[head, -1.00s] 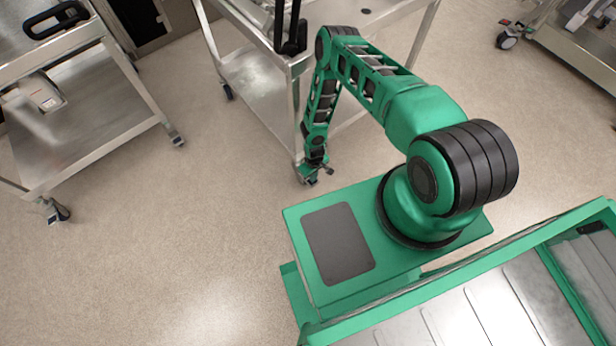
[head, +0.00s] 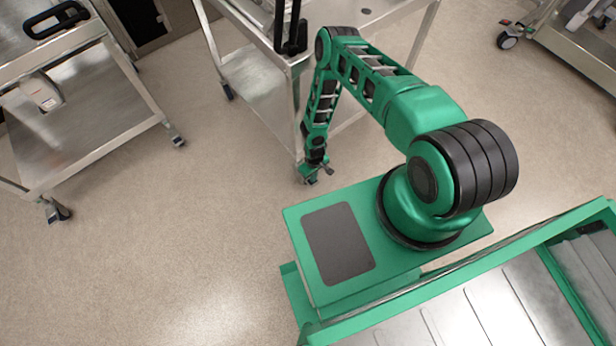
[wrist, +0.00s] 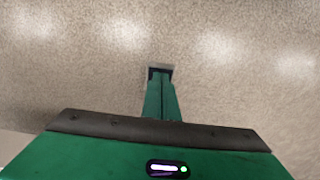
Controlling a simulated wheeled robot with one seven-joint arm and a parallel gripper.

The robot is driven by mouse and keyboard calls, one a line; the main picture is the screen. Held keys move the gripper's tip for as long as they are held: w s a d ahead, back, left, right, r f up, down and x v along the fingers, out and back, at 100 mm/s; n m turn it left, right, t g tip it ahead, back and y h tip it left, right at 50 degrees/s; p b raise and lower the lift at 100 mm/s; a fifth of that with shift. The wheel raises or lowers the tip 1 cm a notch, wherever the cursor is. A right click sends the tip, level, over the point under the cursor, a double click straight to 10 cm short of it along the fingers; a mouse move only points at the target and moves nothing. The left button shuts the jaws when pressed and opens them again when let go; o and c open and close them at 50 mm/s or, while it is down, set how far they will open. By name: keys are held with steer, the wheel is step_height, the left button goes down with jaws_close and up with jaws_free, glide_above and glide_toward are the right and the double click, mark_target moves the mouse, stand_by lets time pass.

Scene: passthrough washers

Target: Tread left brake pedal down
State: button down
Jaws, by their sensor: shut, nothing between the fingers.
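My gripper (head: 315,168) is low, near the floor, at the lower front corner of the steel cart (head: 298,120) in the head view. A caster (head: 308,178) shows just below it, partly hidden by my gripper. I cannot make out the left brake pedal there or tell whether my gripper touches it. In the wrist view my gripper's green fingers (wrist: 160,80) are shut together with nothing between them. A small dark and grey patch shows at their tips, above the speckled floor, and I cannot tell what it is.
A further cart (head: 580,50) stands at the upper right. The floor (head: 190,220) between the left cart and my base is clear.

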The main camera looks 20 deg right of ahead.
steer(key=shift+f, duration=1.3)
step_height(320, 180, up, 8)
stand_by(0.5)
stand_by(0.4)
